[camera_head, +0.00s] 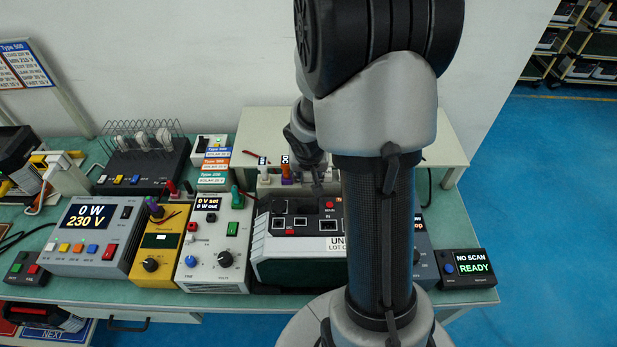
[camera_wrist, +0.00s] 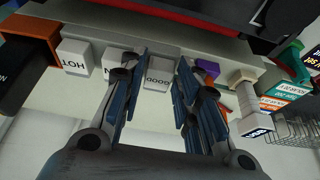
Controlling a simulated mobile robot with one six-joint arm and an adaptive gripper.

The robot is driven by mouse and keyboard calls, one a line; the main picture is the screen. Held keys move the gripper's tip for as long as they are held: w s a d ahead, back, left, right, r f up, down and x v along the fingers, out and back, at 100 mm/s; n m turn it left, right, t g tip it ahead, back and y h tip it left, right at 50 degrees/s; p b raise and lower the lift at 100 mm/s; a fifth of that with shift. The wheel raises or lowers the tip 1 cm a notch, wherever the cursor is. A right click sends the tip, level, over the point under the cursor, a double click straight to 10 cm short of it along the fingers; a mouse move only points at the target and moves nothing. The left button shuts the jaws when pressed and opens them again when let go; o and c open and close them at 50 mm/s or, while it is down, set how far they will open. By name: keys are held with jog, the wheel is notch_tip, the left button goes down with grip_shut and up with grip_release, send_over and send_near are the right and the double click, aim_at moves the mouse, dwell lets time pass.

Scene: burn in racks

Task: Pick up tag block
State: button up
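The tag blocks stand in a row on a pale rack. In the wrist view a grey-white block marked GOOD (camera_wrist: 158,73) shows between the two fingers of my gripper (camera_wrist: 158,88). My gripper is open, and I cannot tell whether either finger touches this block. To its left are a white block marked HOT (camera_wrist: 75,56) and another white block (camera_wrist: 112,60), partly hidden by a finger. To its right are a purple block (camera_wrist: 208,69) and a white block with a dark label (camera_wrist: 252,105). In the head view my arm hides much of the row; the purple block (camera_head: 287,171) shows.
A green-topped bench (camera_head: 90,290) holds a power meter (camera_head: 85,235), a yellow instrument (camera_head: 158,245), a white supply (camera_head: 213,250) and a dark unit (camera_head: 300,225) in front of the row. A scan display (camera_head: 467,266) stands at the right. Blue floor is clear at right.

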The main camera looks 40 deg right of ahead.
jog(key=shift+f, duration=0.15)
jog(key=shift+c, duration=0.5)
jog(key=c, duration=0.4)
